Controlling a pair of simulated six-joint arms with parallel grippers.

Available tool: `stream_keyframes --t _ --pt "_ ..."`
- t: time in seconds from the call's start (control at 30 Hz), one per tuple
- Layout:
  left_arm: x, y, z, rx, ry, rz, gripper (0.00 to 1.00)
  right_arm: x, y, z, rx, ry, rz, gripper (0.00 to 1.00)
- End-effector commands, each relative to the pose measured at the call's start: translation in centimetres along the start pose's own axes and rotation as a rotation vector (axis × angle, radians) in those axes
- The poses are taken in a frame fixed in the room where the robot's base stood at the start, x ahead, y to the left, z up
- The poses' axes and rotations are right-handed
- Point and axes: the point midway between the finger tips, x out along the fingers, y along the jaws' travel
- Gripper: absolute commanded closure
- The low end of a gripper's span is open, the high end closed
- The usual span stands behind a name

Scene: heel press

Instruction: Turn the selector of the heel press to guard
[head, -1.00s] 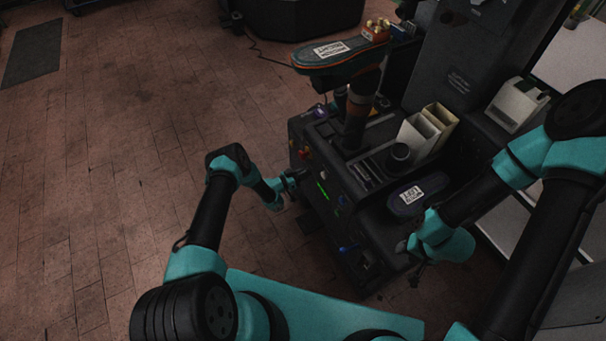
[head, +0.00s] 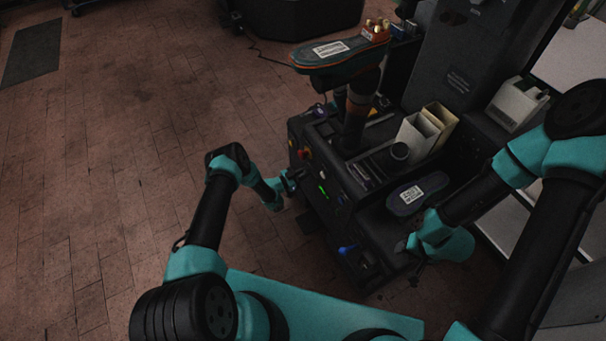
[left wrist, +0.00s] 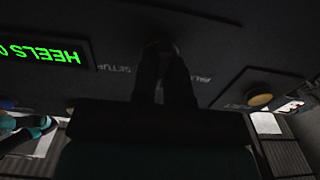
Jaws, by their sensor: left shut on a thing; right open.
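The heel press (head: 345,215) is a dark machine with a green-lit display (head: 323,190) on its front panel. My left gripper (head: 296,176) is at that panel, left of the display. In the left wrist view my left gripper (left wrist: 165,55) is shut on the selector (left wrist: 160,45), a dark knob mostly hidden by the fingers. White lettering flanks it; "SETUP" is readable on the left and the word on the right is unclear. The guard mark cannot be made out. My right gripper (head: 410,246) is open beside the press's lower right front.
The wrist view shows the display (left wrist: 42,52) reading "HEELS" upside down, and a yellowish button (left wrist: 260,100). A labelled shoe sole (head: 335,55) sits atop the press post; another sole (head: 418,194) lies near my right arm. Open floor lies to the left.

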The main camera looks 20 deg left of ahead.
Motion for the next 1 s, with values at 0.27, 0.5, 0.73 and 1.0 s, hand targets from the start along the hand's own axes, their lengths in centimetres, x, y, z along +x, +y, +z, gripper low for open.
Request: stream_keyframes --t 0.27,0.5,0.73,1.0 --pt "0.0 0.0 0.0 -0.001 0.000 0.000 0.63 0.0 0.0 0.0 0.000 0.000 0.000 0.57" --pt "0.0 0.0 0.0 -0.001 0.000 0.000 0.61 0.0 0.0 0.0 0.000 0.000 0.000 0.57" --pt "-1.1 -0.1 0.0 -0.001 0.000 -0.001 0.61 0.0 0.0 0.0 0.000 0.000 0.000 0.57" --pt "-5.4 -0.1 0.0 -0.002 -0.001 -0.003 0.61 0.0 0.0 0.0 0.000 0.000 0.000 0.57"
